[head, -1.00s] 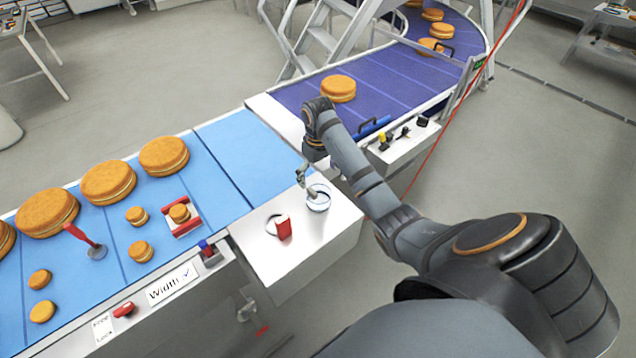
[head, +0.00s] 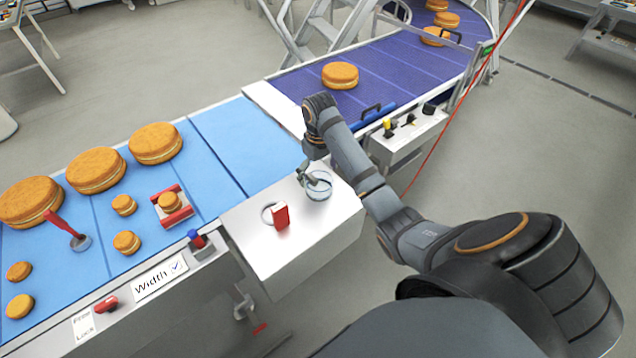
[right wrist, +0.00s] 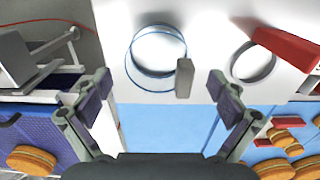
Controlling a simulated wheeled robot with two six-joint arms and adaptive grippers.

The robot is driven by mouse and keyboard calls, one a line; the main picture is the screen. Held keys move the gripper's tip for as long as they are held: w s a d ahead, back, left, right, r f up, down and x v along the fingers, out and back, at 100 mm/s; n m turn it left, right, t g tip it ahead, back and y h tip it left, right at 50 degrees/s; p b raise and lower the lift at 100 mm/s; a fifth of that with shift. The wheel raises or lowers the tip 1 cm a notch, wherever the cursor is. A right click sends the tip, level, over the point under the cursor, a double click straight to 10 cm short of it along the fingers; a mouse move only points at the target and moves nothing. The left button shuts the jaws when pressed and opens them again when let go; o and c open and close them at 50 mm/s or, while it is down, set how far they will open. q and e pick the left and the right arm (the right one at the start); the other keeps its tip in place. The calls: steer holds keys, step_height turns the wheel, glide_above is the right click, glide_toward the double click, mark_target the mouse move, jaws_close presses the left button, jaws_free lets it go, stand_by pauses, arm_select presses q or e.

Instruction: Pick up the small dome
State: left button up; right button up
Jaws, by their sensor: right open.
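The small dome (head: 319,187) looks like a clear round cover with a blue rim, standing on the white side table (head: 310,240). In the right wrist view the dome (right wrist: 157,52) shows near the top centre, with a grey knob (right wrist: 183,77) on it. My right gripper (head: 308,174) is right by the dome in the head view and partly overlaps it. In the right wrist view my right gripper (right wrist: 160,90) is open, its fingers apart on either side below the dome, with nothing between them. My left gripper is not in view.
A red block (head: 281,217) and a pale ring (head: 267,213) are beside the dome. The blue belt (head: 225,150) at left carries several filled rounds, a red-handled tool (head: 62,228) and a red holder (head: 182,217). A control box (head: 410,135) stands behind my right arm.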

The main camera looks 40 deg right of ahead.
steer(key=shift+s, duration=0.1)
steer(key=shift+c, duration=1.1)
steer(key=c, duration=1)
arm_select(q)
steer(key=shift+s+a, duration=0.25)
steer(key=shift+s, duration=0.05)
arm_select(e)
steer(key=shift+s+a+f, duration=0.1)
steer(key=shift+a, duration=0.15)
steer(key=shift+c, duration=1)
